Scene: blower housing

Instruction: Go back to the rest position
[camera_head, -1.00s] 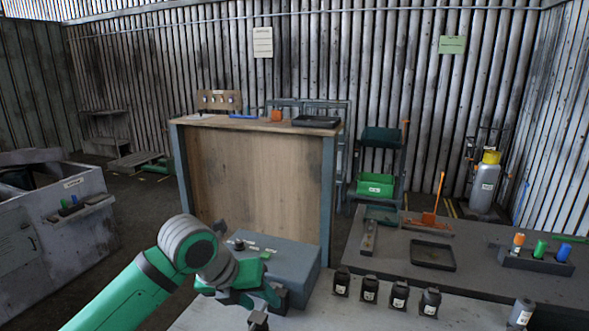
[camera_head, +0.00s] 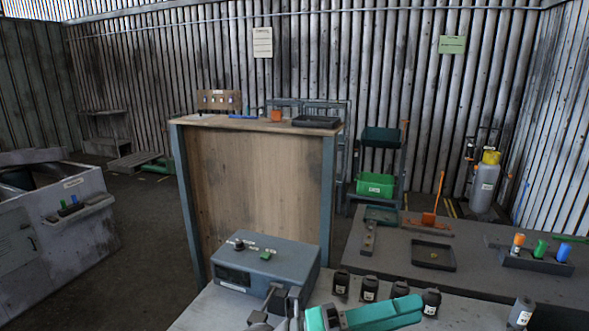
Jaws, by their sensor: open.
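The lower parts of my arm are out of view.
Several black labelled bottles (camera_head: 369,289) stand behind my gripper. Right, a bench holds a black tray (camera_head: 433,255) and a rack (camera_head: 537,261) of coloured items. A wooden-panelled stand (camera_head: 260,185) rises behind. Floor at left is clear.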

